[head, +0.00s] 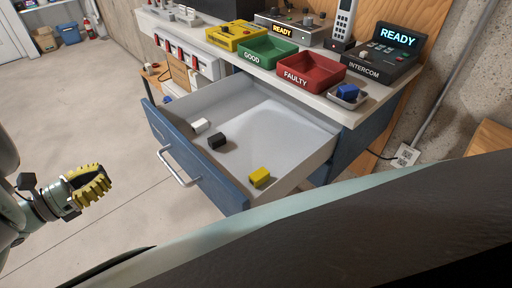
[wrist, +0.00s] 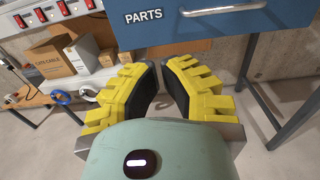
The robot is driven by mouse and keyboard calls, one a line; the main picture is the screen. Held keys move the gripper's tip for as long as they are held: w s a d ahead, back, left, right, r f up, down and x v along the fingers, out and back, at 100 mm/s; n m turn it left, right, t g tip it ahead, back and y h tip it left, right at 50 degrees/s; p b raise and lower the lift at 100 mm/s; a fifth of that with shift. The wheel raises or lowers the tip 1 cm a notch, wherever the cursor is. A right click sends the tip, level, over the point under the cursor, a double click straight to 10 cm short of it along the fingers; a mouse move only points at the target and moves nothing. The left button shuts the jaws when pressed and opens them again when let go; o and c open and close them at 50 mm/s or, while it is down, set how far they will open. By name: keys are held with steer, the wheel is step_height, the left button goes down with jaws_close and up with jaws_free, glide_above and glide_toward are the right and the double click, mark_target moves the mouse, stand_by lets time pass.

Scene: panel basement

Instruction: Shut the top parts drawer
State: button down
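The top parts drawer (head: 205,160) is pulled far out from the blue cabinet under the counter in the head view. It has a blue front and a silver bar handle (head: 178,168). Inside lie a white block (head: 200,125), a black block (head: 216,140) and a yellow block (head: 260,177). In the wrist view the blue drawer front (wrist: 215,20) with the word PARTS is at the top, with part of its handle (wrist: 222,9). My gripper (wrist: 160,82) has yellow ridged fingers, apart and empty. In the head view my gripper (head: 90,185) is left of the drawer, clear of the handle.
The counter above holds a green GOOD tray (head: 268,52), a red FAULTY tray (head: 311,72) and an intercom (head: 380,58). Cardboard boxes (wrist: 60,55) sit on a low shelf beside the cabinet. The floor (head: 65,120) left of the drawer is open.

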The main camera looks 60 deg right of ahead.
steer(key=p, duration=0.3)
glide_toward(165, 142)
steer(key=x, duration=0.8)
steer(key=shift+r, duration=0.1)
steer(key=shift+d, duration=0.3)
